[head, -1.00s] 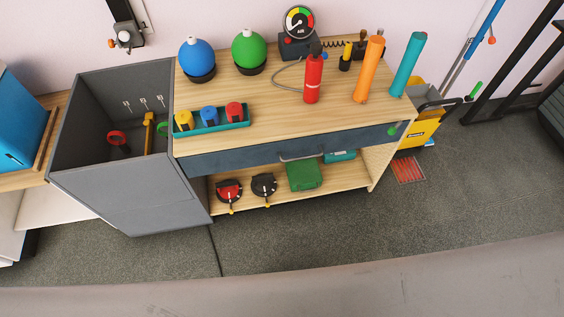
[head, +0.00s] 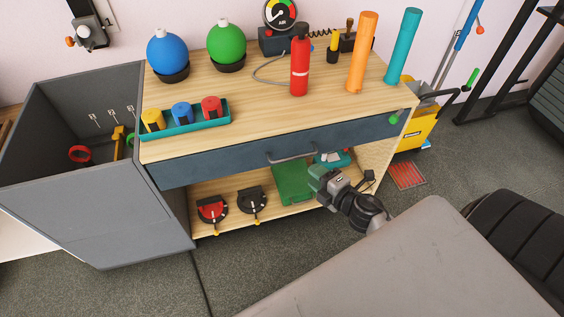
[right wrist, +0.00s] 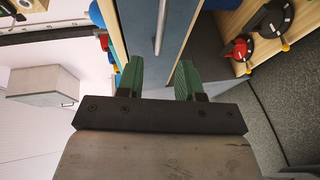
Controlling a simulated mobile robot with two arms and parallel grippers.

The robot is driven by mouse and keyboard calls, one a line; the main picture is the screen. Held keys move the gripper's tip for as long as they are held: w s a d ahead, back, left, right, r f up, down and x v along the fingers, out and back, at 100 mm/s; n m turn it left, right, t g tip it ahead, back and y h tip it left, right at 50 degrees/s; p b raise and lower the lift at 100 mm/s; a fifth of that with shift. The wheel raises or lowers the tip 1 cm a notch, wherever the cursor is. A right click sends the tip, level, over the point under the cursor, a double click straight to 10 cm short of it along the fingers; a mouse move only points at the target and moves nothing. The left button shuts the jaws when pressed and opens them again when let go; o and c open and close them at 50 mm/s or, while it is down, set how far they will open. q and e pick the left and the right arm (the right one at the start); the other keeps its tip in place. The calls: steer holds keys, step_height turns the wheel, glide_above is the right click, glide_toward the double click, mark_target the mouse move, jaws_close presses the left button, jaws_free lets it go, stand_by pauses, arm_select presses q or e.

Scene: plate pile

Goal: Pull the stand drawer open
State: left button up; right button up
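The stand (head: 300,115) is a light wood cabinet against the wall. Its dark blue-grey drawer (head: 215,163) sits flush under the top and looks shut. A grey bar handle (head: 290,157) is at the middle of the drawer front. My right gripper (head: 313,177) is just below and to the right of the handle in the head view. In the right wrist view my right gripper (right wrist: 158,70) has its green fingers apart, with nothing between them. The handle (right wrist: 160,28) there lies ahead of the fingertips, lined up with the gap. My left gripper is not in view.
The lower shelf holds a green box (head: 290,182) and red (head: 212,208) and black (head: 251,201) round tools. A grey bin (head: 95,210) stands at the left. Bottles and cylinders stand on top. Floor in front of the shelf's left part is clear.

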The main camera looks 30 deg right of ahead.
mark_target(292, 159)
steer(key=b+x, duration=0.1)
steer(key=x, duration=0.9)
steer(key=shift+w+f, duration=0.15)
jaws_close()
